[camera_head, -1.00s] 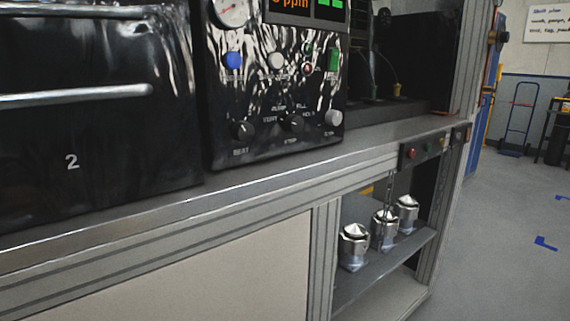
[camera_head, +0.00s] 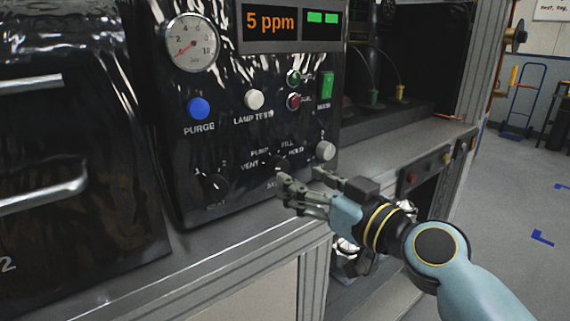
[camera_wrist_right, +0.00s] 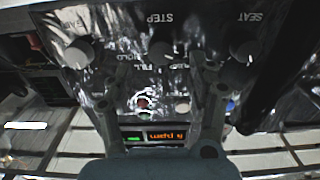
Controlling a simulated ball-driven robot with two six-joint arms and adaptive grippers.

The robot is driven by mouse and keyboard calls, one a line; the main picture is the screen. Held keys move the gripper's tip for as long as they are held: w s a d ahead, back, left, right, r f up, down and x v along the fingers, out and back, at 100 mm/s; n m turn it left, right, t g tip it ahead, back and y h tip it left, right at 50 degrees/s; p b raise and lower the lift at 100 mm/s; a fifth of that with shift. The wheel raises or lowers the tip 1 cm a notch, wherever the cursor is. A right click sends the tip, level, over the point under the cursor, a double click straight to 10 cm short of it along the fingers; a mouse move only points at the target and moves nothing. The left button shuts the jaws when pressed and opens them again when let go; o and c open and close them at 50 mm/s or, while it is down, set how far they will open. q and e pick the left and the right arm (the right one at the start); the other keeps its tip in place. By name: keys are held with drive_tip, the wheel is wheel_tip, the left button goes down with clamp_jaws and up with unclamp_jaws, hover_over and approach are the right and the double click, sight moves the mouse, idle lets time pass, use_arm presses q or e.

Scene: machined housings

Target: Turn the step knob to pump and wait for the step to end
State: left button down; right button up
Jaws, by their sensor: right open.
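The step knob (camera_head: 275,162) is a dark round knob low on the black control panel (camera_head: 225,150), ringed by the words vent, pump, fill and hold. Its pointer is too small to read. In the upside-down right wrist view the step knob (camera_wrist_right: 160,48) sits below the word STEP. My right gripper (camera_head: 300,180) is open and empty, just in front of and below the knob in the head view. In the wrist view its fingers (camera_wrist_right: 160,62) are spread left and right of the knob, apart from it. My left gripper is out of view.
The seat knob (camera_head: 213,185) is left of the step knob and a pale knob (camera_head: 325,151) is right. Above are the blue purge button (camera_head: 199,109), lamp test button (camera_head: 254,99), gauge (camera_head: 191,42) and a display (camera_head: 270,22) reading 5 ppm. The bench ledge (camera_head: 225,258) runs below.

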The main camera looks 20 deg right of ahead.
sight(282, 169)
drive_tip(key=x, duration=0.5)
drive_tip(key=shift+w+a+p, duration=0.15)
drive_tip(key=shift+p, duration=0.25)
drive_tip(key=c, duration=1.1)
